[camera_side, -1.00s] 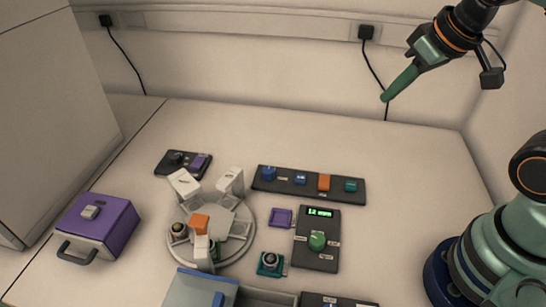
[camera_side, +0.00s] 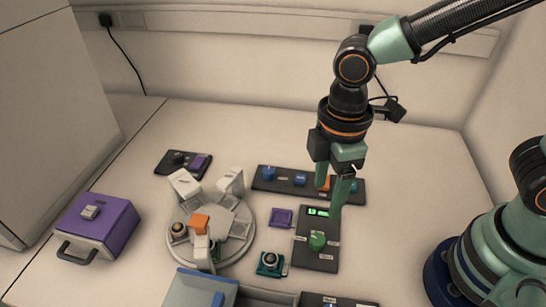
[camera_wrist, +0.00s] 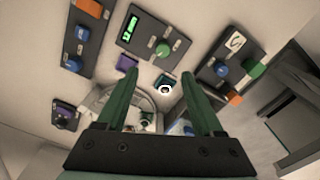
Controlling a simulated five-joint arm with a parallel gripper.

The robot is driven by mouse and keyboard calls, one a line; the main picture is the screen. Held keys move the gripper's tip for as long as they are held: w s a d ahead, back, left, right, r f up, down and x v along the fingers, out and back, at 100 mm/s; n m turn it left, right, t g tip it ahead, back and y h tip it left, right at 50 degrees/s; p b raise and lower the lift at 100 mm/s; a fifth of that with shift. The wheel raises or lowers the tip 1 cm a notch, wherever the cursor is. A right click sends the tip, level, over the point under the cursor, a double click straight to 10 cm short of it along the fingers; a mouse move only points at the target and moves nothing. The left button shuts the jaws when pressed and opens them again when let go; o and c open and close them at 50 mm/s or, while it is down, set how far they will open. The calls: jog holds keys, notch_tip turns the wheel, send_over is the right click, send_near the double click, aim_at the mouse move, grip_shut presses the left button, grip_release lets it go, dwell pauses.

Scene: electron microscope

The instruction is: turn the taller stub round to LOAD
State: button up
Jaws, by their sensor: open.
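The round grey turntable (camera_side: 245,246) stands left of centre on the bench, with pale upright blocks around its rim. A stub with a rounded metallic top (camera_side: 178,230) stands at its left edge. Another stub seems to stand at its front, mostly hidden behind a pale block with an orange block (camera_side: 199,221) beside it. I cannot tell which stub is taller, nor read LOAD. My gripper (camera_side: 329,200) is open and empty, pointing down above the dark panel right of the turntable. In the wrist view my gripper (camera_wrist: 158,74) has its fingers apart, and the turntable (camera_wrist: 153,103) is partly hidden.
The panel (camera_side: 317,262) has a green knob (camera_side: 317,241) and a lit display. A teal holder (camera_side: 270,263) sits left of it, near a purple pad (camera_side: 281,217). A button strip (camera_side: 311,190) lies behind. A purple case (camera_side: 100,222) stands at the left.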

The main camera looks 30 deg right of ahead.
aim_at(318, 239)
jog(key=f, duration=1.2)
jog(key=shift+s+a+f, duration=0.2)
jog(key=shift+f, duration=0.05)
grip_shut()
